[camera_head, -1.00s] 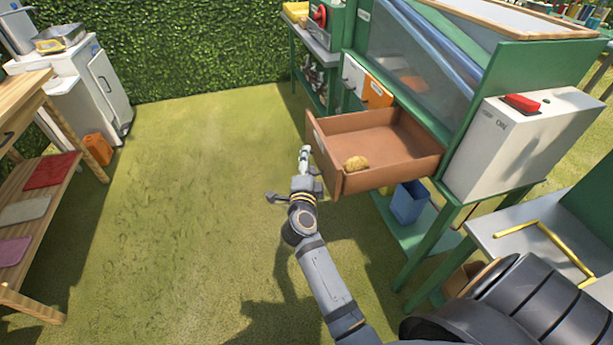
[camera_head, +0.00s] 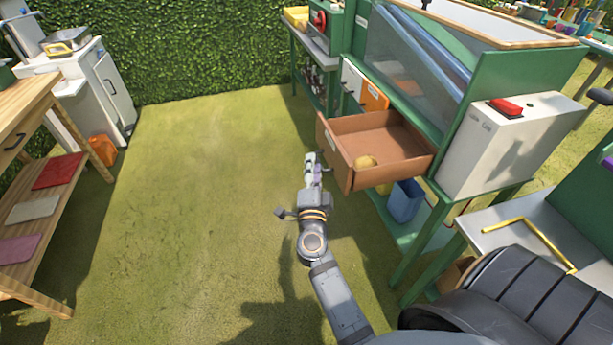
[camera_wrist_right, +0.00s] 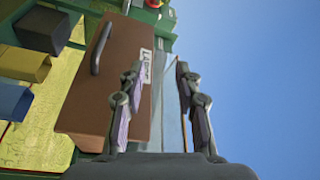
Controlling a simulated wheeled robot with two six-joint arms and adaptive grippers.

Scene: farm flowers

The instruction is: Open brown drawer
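The brown drawer (camera_head: 396,139) stands pulled well out of the green bench, with its interior showing. A tan lump (camera_head: 365,162) lies inside near the front. In the wrist view, the drawer's front (camera_wrist_right: 90,95) shows a dark bar handle (camera_wrist_right: 101,48) and a white label. My right gripper (camera_head: 312,162) is beside the drawer front in the head view. In the wrist view, its two fingers (camera_wrist_right: 158,105) with lilac pads are apart, with nothing visibly held between them. The handle is outside the fingers. My left gripper is not in view.
White and orange drawers (camera_head: 374,97) sit left of the brown one. A blue bin (camera_head: 406,202) stands on the lower shelf. A white box with a red button (camera_head: 506,107) is at the bench's right. Open grass (camera_head: 200,190) lies left of my arm.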

